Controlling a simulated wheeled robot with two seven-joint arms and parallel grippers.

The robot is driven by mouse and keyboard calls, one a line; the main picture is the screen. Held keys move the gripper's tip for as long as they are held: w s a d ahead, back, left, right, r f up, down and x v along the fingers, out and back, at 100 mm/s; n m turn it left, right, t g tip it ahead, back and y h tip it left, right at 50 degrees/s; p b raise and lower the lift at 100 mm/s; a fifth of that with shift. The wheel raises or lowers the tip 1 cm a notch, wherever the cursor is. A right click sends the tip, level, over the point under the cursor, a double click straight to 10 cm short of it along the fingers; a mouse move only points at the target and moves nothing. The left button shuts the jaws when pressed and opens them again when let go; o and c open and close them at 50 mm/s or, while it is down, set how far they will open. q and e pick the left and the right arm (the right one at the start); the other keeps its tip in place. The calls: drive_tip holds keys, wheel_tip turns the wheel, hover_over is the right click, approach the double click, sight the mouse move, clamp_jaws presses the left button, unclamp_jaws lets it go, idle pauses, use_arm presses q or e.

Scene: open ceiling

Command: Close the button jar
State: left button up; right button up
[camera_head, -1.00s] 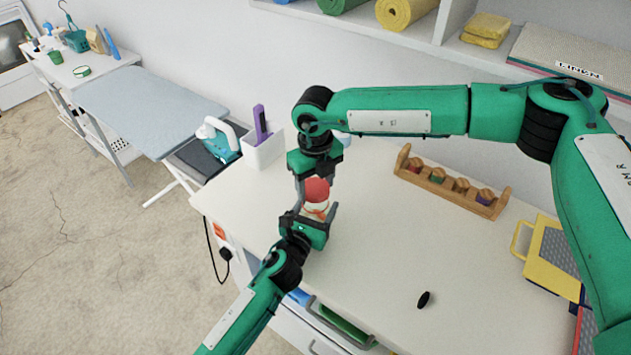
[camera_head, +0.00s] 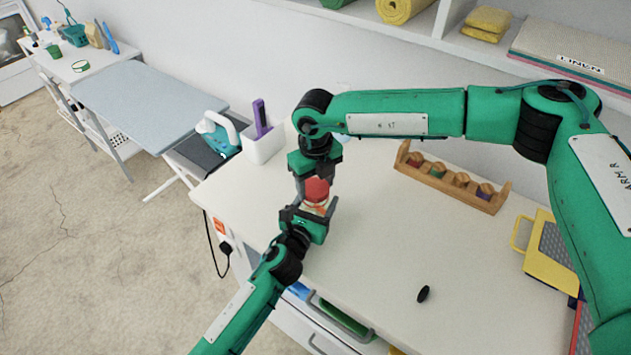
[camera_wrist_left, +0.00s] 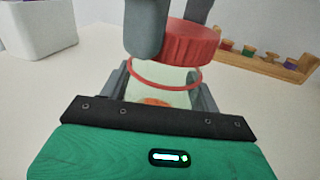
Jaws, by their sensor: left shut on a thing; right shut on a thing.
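The button jar (camera_wrist_left: 150,92) is a pale see-through jar with a red ring at its mouth and orange contents. My left gripper (camera_head: 315,210) is shut on the jar's sides, and its jaws show on both sides of it in the left wrist view. The red ribbed lid (camera_head: 317,188) is above the jar in my right gripper (camera_head: 315,184), which comes from above and is shut on it. In the left wrist view the lid (camera_wrist_left: 190,44) looks slightly tilted and stands above the red ring, apart from it at least on the near side. The far side is hidden.
A white holder (camera_head: 264,146) with a purple item stands behind the jar, near an iron (camera_head: 218,133). A wooden rack (camera_head: 450,183) with several spools lies to the right. A small black oval object (camera_head: 423,294) lies on the white table (camera_head: 375,250), whose middle is mostly clear.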

drive_tip(key=shift+f, duration=0.45)
use_arm(q)
clamp_jaws()
use_arm(e)
drive_tip(key=m, duration=0.5)
drive_tip(key=shift+m, duration=0.3)
drive_tip(key=m, duration=0.9)
drive_tip(key=shift+a, duration=0.1)
drive_tip(key=m, duration=0.4)
drive_tip(key=shift+m, duration=0.4)
drive_tip(key=m, duration=0.6)
drive_tip(key=shift+w+m, duration=0.1)
drive_tip(key=shift+m, duration=0.3)
drive_tip(key=o, duration=0.9)
